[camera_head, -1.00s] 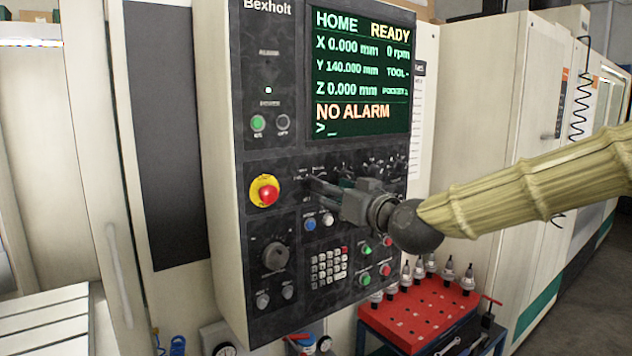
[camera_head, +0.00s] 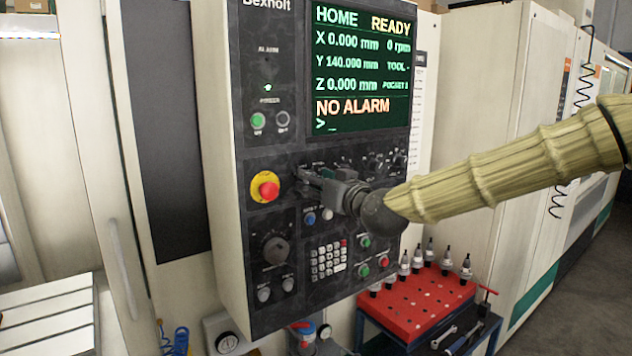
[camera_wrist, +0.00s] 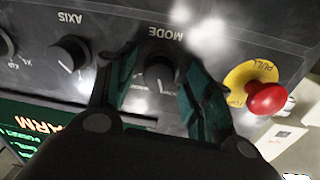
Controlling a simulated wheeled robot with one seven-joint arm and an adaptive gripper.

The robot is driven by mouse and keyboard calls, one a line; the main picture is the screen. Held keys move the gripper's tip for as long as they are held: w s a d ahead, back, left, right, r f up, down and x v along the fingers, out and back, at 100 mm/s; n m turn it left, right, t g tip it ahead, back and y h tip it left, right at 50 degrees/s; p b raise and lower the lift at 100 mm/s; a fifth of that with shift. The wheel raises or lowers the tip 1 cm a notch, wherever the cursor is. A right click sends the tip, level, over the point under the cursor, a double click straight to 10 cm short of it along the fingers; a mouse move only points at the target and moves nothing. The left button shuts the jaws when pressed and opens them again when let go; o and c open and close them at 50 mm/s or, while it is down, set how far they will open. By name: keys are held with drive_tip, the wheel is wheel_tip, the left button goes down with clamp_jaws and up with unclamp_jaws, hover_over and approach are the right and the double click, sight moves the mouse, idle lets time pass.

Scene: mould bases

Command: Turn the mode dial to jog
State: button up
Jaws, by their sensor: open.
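The mode dial (camera_wrist: 159,74) is a dark round knob under the "MODE" lettering, which is upside down in the wrist view. My gripper (camera_wrist: 160,66) is open, with one green-padded finger on each side of the dial. I cannot tell whether the fingers touch it. The dial's pointer position and the jog mark cannot be read. In the head view my gripper (camera_head: 308,180) is at the control panel (camera_head: 220,120), right of the red emergency stop, and hides the mode dial.
The red emergency stop button (camera_wrist: 267,98) on its yellow ring is close beside one finger. The axis dial (camera_wrist: 69,54) is on the other side.

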drive_tip(key=c, duration=1)
